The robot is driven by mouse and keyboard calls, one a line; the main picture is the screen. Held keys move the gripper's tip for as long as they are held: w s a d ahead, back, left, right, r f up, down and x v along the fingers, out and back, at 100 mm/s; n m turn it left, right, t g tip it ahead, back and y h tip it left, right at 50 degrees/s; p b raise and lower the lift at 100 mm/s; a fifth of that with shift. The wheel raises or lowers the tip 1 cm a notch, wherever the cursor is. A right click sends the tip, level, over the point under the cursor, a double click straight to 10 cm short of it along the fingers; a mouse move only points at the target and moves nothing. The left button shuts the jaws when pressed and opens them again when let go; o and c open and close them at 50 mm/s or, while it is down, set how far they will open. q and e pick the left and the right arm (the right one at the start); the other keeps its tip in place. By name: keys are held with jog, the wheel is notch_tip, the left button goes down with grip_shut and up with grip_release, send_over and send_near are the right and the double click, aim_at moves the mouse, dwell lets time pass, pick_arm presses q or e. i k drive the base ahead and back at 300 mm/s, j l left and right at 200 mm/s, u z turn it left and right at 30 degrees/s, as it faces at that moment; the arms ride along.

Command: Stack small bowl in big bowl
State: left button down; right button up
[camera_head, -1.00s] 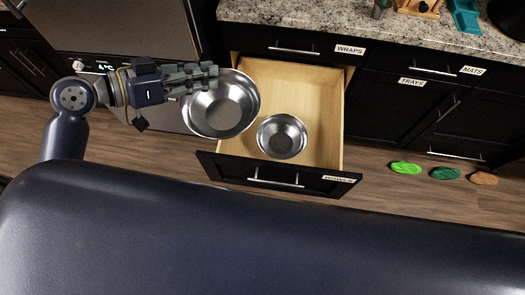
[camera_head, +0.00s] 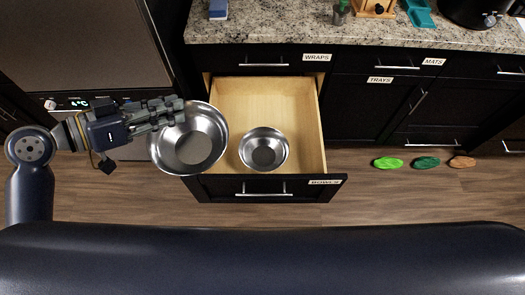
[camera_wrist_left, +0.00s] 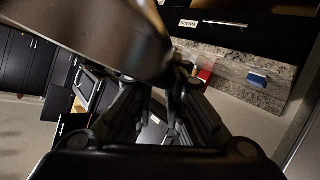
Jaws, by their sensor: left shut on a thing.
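My left gripper (camera_head: 172,112) is shut on the rim of the big bowl (camera_head: 196,142), a shiny metal bowl, at its upper left edge in the head view. The big bowl is held above the left side of the open drawer, overlapping its left edge in the picture. The small bowl (camera_head: 264,150), also metal, sits in the drawer (camera_head: 262,95), to the right of the big bowl. In the left wrist view the bowl's dark curved side (camera_wrist_left: 110,28) shows at the fingers (camera_wrist_left: 165,90). My right gripper is not in view.
The drawer front (camera_head: 225,188) carries a BOWLS label. A granite counter (camera_head: 270,25) runs behind it. A fridge (camera_head: 85,45) stands at the left. Green, teal and brown flat objects (camera_head: 425,163) lie on the wooden floor at the right.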

aim_at(264, 156)
jog(key=i+j+z, duration=0.25)
jog(key=z, duration=0.15)
jog(key=i+j+z, duration=0.15)
jog(key=j+z, duration=0.2)
jog(key=i+j+z, duration=0.2)
jog(key=z, duration=0.2)
